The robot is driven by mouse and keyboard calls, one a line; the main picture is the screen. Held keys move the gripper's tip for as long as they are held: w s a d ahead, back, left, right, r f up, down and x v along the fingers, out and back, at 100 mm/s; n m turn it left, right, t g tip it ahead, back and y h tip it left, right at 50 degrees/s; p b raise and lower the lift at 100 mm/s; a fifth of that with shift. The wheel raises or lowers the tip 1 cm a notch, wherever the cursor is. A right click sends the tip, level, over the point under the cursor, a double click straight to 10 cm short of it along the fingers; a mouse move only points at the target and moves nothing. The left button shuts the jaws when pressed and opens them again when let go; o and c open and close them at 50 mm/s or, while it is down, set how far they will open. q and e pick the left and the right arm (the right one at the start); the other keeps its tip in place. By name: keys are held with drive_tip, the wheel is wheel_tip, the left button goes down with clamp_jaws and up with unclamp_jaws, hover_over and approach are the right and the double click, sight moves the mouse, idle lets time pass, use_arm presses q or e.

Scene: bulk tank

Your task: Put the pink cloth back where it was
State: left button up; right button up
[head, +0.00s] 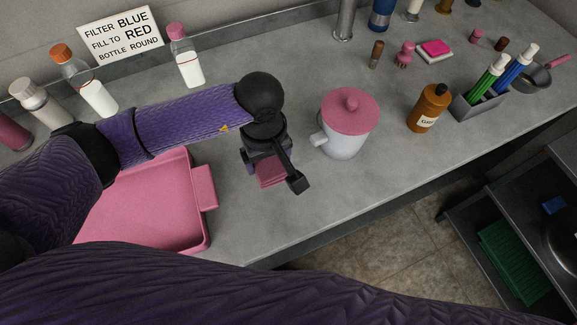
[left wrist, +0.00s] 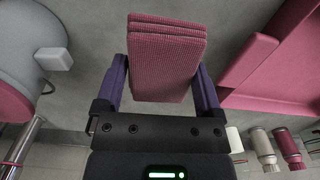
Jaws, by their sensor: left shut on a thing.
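The pink cloth (left wrist: 165,60) is a folded, stacked pad. My left gripper (left wrist: 163,85) is shut on it, with one finger at each side. In the head view the cloth (head: 270,172) shows below my left gripper (head: 270,165), over the grey counter between the pink tray and the white jar. I cannot tell whether it touches the counter. My right gripper is not in view.
A pink tray (head: 205,225) lies left of the gripper. A white jar with a pink lid (head: 350,110) stands close on the right. Bottles (head: 187,65) line the back by a sign (head: 120,32). A pink-and-white pad (head: 433,48), brown bottle (head: 428,108) and pen caddy (head: 478,105) stand farther right.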

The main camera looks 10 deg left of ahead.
sight(266, 160)
use_arm(q)
drive_tip(key=f+b, duration=0.1)
drive_tip(key=f, duration=0.3)
drive_tip(key=f+b, duration=0.1)
drive_tip(key=f, duration=0.3)
drive_tip(key=shift+s+a+f, duration=0.15)
drive_tip(key=shift+s+f, duration=0.05)
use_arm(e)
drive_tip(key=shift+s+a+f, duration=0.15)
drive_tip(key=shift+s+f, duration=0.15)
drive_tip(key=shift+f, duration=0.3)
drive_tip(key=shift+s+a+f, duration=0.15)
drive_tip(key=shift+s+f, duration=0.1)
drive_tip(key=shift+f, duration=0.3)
use_arm(q)
drive_tip(key=shift+f, duration=0.15)
drive_tip(key=o, duration=0.9)
drive_tip(key=shift+r, duration=0.25)
wheel_tip(266, 160, up, 12)
drive_tip(key=p, duration=0.3)
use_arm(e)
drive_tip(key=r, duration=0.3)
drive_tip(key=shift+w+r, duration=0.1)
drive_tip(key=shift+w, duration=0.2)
